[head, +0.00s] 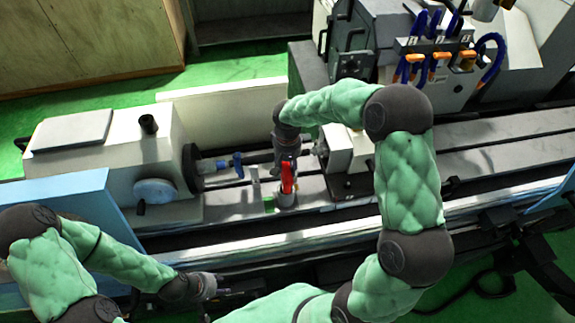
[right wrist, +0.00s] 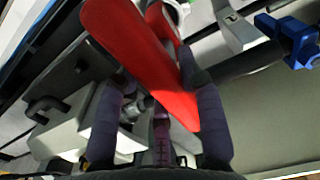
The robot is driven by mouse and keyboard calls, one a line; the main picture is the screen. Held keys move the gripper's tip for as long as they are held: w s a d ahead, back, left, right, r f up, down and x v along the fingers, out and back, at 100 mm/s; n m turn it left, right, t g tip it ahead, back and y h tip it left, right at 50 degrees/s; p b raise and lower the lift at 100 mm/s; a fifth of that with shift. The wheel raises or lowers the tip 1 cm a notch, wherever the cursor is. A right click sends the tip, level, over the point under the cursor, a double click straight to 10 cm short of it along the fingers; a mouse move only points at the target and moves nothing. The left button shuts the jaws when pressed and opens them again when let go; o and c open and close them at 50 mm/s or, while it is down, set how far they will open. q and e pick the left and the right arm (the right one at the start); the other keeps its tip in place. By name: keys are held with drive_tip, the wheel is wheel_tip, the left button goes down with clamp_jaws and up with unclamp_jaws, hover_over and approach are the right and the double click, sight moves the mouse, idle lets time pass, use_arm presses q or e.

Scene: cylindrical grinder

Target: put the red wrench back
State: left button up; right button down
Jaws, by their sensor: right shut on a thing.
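The red wrench (head: 287,178) is upright over the machine bed, at my right gripper (head: 285,160), which reaches down from above. In the right wrist view the red wrench (right wrist: 140,50) runs slantwise between the two dark fingers of my right gripper (right wrist: 160,85), which is shut on it. The wrench's lower end in the head view is close to a small grey round part on the bed; I cannot tell whether they touch. My left gripper (head: 213,287) is low in front of the machine, apart from the wrench; its fingers are too small and dark to read.
A blue clamp-like part (head: 237,165) sits left of the wrench and also shows in the right wrist view (right wrist: 290,40). A small green block (head: 268,204) is beside the wrench. The white headstock (head: 105,140) stands left. Blue hoses with orange fittings (head: 437,60) are at upper right.

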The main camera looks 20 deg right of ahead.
drive_tip(key=shift+f, duration=0.1)
drive_tip(key=c, duration=0.8)
unclamp_jaws()
drive_tip(key=shift+r, duration=0.35)
wheel_tip(320, 180, up, 12)
drive_tip(key=shift+f+b, duration=0.2)
drive_tip(key=shift+b, duration=0.55)
